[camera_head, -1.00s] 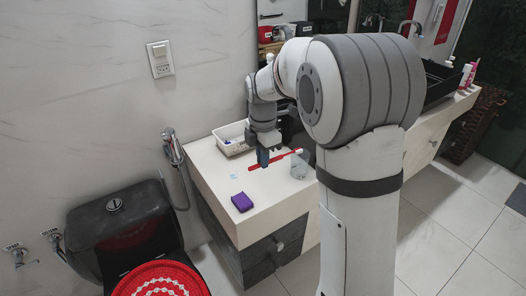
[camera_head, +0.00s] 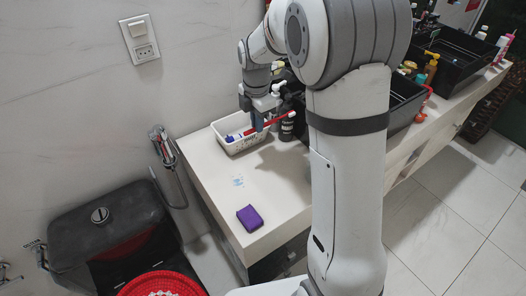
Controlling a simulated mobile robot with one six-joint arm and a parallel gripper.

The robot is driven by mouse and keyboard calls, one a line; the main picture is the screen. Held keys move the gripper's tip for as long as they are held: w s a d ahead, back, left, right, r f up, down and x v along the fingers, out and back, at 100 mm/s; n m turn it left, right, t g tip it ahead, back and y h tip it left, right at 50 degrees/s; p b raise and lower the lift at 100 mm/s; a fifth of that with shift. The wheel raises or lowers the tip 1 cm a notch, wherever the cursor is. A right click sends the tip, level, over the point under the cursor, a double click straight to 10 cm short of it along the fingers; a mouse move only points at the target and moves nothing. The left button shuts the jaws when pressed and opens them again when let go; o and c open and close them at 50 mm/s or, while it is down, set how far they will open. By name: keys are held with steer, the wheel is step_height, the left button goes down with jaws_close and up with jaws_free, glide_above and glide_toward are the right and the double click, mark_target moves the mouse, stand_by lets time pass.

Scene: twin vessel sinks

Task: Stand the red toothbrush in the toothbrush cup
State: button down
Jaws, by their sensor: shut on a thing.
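The red toothbrush (camera_head: 282,119) is held roughly level, sloping up to the right. My gripper (camera_head: 259,125) is shut on it, above the back of the counter by the white basket. The brush stretches to the right of the jaws, in front of a dark bottle. I cannot make out the toothbrush cup; my arm hides part of the counter.
The white basket (camera_head: 226,147) with small items stands at the back left of the counter. A dark bottle (camera_head: 287,130) is beside it. A purple sponge (camera_head: 250,218) lies near the front edge. Black basins (camera_head: 455,55) and bottles stand to the right.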

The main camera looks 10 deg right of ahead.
mark_target(258, 162)
step_height(258, 162, down, 14)
stand_by(0.5)
steer(key=shift+f+b, duration=0.1)
steer(key=shift+b, duration=0.25)
steer(key=c, duration=1.5)
jaws_free()
steer(key=shift+w, duration=0.1)
